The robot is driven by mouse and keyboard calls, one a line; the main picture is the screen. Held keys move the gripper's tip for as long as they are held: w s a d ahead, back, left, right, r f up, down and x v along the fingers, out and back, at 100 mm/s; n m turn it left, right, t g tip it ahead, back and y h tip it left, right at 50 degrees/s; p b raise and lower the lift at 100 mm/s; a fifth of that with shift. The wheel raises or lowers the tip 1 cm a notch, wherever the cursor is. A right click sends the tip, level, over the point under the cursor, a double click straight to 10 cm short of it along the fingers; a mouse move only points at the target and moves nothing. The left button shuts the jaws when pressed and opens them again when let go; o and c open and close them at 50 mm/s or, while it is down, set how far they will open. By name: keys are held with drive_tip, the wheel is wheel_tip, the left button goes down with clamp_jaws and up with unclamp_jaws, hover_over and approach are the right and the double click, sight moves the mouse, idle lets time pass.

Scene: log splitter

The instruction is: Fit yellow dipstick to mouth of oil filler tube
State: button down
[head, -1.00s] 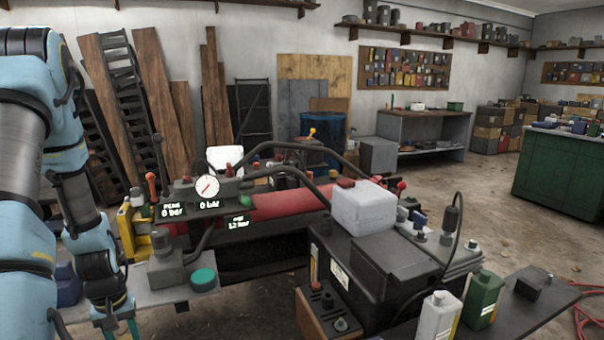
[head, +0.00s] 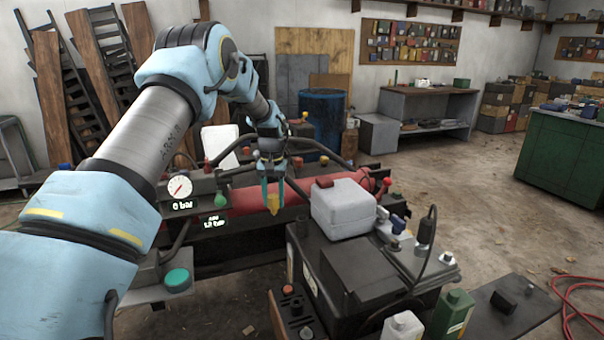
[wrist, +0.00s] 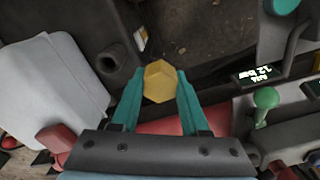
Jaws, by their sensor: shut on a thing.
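My gripper (head: 273,188) has teal fingers and points down over the machine, in front of the red cylinder (head: 245,198) in the head view. It is shut on the yellow dipstick (head: 273,204), whose yellow part shows below the fingertips. In the wrist view the dipstick (wrist: 159,82) is a faceted yellow piece between the two teal fingers (wrist: 157,95). A thin rod below it cannot be made out.
A white block-shaped tank (head: 343,208) stands just right of my gripper. A round gauge (head: 179,187) and a green knob (head: 220,200) are to the left. Black hoses (head: 318,148) arch behind. White and green bottles (head: 452,313) stand at the front right.

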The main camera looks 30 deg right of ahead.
drive_tip(key=s+d+r+m, duration=0.1)
drive_tip(key=s+d+r, duration=0.2)
drive_tip(key=d+r, duration=0.2)
drive_tip(key=d+p, duration=0.1)
drive_tip(key=d, duration=0.2)
drive_tip(key=shift+r, duration=0.3)
drive_tip(key=shift+s+r, duration=0.1)
drive_tip(key=shift+s, duration=0.05)
drive_tip(key=shift+f+b, duration=1.15)
drive_tip(key=shift+f, duration=1.65)
drive_tip(key=shift+f, duration=0.45)
drive_tip(key=shift+f+b, duration=1)
drive_tip(key=shift+f, duration=0.8)
drive_tip(key=shift+c, duration=1.6)
unclamp_jaws()
